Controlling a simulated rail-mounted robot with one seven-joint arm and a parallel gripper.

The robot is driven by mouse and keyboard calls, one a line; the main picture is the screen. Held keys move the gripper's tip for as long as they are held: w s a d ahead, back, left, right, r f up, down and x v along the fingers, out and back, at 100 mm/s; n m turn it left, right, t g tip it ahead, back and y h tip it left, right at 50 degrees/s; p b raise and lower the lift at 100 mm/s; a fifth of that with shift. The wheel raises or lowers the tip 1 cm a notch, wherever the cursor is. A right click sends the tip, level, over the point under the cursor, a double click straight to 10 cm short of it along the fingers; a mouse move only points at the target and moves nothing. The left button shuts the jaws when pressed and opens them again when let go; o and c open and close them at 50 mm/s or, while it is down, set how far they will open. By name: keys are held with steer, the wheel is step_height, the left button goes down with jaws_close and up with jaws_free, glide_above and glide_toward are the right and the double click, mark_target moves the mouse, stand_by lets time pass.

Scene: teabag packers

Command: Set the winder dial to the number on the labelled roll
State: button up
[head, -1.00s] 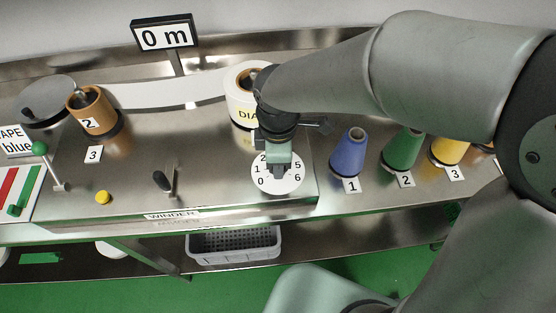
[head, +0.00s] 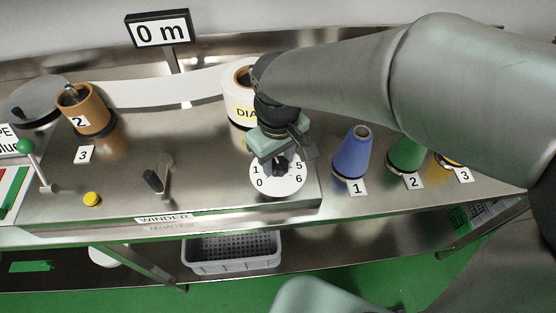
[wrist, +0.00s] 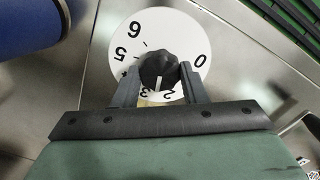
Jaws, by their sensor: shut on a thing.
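The white winder dial (head: 287,184) lies on the steel bench, with 0, 1, 5 and 6 readable in the head view. In the wrist view the dial (wrist: 165,27) shows 0, 2, 3, 5 and 6, the rest partly hidden by my fingers. My gripper (wrist: 158,72) is shut on the black knob (wrist: 157,66) at its centre. The knob's white line points between 2 and 3. A white roll (head: 237,103) behind my wrist has a yellow label reading "DIA"; the rest is hidden. A brown roll (head: 93,108) at left bears a "2".
A card "3" (head: 85,155) lies before the brown roll. A blue cone (head: 352,154) and a green cone (head: 406,154) stand right of the dial. A black-handled lever (head: 155,181), yellow button (head: 92,199) and green-knobbed lever (head: 26,147) are left. A "0 m" display (head: 159,28) stands behind.

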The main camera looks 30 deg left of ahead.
mark_target(278, 163)
steer(key=m+b, duration=0.2)
steer(key=m, duration=0.3)
steer(key=shift+m, duration=0.3)
steer(key=m+b, duration=0.1)
steer(key=m, duration=0.4)
steer(key=shift+b, duration=0.3)
steer(key=shift+m, duration=0.3)
steer(key=o, duration=1)
steer(key=shift+c, duration=0.2)
step_height(278, 163, up, 18)
steer(key=p, duration=0.1)
steer(key=shift+f, duration=0.25)
